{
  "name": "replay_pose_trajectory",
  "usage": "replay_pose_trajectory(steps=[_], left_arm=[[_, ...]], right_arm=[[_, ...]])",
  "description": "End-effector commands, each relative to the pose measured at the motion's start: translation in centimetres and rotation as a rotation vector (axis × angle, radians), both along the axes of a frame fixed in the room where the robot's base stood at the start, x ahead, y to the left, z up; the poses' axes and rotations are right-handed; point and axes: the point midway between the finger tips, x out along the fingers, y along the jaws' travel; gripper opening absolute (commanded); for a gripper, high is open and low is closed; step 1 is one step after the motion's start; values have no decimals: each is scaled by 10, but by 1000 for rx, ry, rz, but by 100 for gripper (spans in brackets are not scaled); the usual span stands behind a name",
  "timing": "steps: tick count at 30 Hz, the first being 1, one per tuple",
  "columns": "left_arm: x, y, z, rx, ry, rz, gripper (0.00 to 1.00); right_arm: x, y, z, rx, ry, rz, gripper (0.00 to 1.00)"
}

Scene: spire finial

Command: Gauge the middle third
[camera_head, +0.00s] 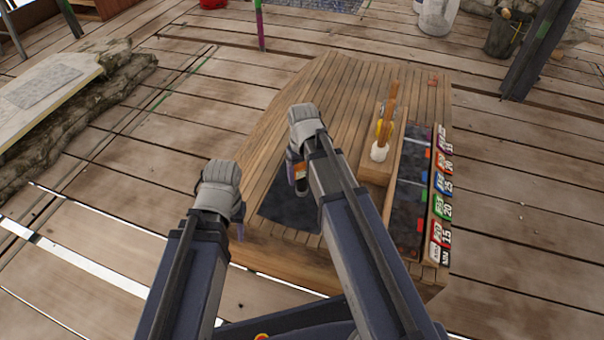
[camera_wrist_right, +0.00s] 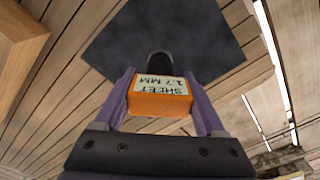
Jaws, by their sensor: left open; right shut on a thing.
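My right gripper (camera_head: 298,178) is shut on an orange gauge-like block (camera_wrist_right: 160,103) above the table. The block has a pale label, upside down in the right wrist view, that seems to read "SHEET 1.7 MM". A dark round tip (camera_wrist_right: 159,62) projects from it toward a dark square sheet or mat (camera_head: 285,208). I cannot tell whether the tip touches it. The sheet also shows in the right wrist view (camera_wrist_right: 165,28). My left gripper (camera_head: 238,226) is open and empty by the table's near left edge. Which part is the middle third is not clear.
The wooden table (camera_head: 325,95) has clear slats at the back. Right of my right arm stands a wooden holder (camera_head: 374,172) with upright pieces and a white cup-like base. Beyond it lie a dark tray (camera_head: 408,205) with coloured squares and a row of numbered labels (camera_head: 441,205).

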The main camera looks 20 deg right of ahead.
Motion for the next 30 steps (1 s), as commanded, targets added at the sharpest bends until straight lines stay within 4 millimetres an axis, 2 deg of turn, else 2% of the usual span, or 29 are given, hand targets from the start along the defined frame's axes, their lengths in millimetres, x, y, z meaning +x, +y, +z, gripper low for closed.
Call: replay_pose_trajectory(steps=[21, 30], left_arm=[[0, 0, -22, 0, 0, 0, 50], [0, 0, -21, 0, 0, 0, 50]], right_arm=[[0, 0, -22, 0, 0, 0, 0], [0, 0, -21, 0, 0, 0, 0]])
